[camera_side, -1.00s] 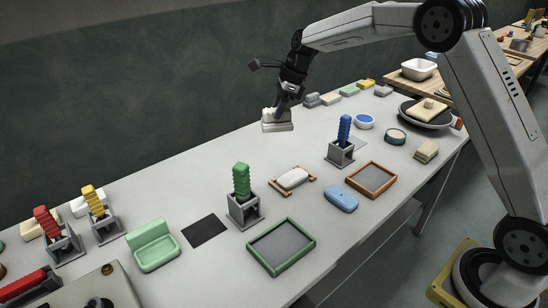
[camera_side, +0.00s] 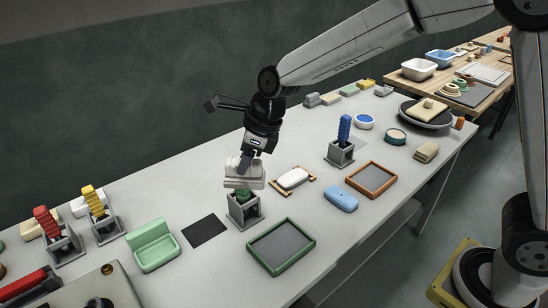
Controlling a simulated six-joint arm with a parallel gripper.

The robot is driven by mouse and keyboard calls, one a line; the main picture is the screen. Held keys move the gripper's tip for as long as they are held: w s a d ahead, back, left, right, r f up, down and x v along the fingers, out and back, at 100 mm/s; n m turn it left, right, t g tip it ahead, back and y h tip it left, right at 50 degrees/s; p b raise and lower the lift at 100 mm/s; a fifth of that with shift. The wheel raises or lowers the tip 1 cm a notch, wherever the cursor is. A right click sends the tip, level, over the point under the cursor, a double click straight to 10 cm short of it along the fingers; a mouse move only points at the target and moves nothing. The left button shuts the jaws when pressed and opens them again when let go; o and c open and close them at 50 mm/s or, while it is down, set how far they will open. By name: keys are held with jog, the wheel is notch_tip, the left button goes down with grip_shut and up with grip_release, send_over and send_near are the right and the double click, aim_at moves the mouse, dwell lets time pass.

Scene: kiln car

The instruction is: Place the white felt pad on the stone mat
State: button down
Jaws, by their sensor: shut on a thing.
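My gripper (camera_side: 246,163) is shut on a white, layered block, which I take as the white felt pad (camera_side: 243,179). It is held in the air, in front of the green-handled stand (camera_side: 245,212) in this view, and hides most of the green handle. Whether they touch, I cannot tell. A flat dark grey mat (camera_side: 205,231) lies bare on the table, lower left of the pad. A paler grey patch (camera_side: 359,143) shows beside the blue-handled stand (camera_side: 342,146). Which of these is the stone mat, I cannot tell for sure.
A green soap-dish-like holder (camera_side: 153,246) stands left of the dark mat. Green (camera_side: 281,246) and brown (camera_side: 371,179) framed trays, a white bar (camera_side: 293,178) and a blue bar (camera_side: 341,199) lie to the right. Red and yellow-handled stands are at far left.

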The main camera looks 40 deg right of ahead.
notch_tip(320, 180, down, 11)
jog(key=s+a, duration=0.1)
jog(key=s, duration=0.1)
jog(key=shift+a, duration=0.3)
jog(key=shift+f, duration=0.1)
jog(key=w+a+f, duration=0.4)
jog(key=w+f, duration=0.5)
jog(key=w, duration=0.3)
jog(key=shift+w+a, duration=0.2)
jog(key=shift+w, duration=0.2)
dwell(0.3)
jog(key=shift+f, duration=0.15)
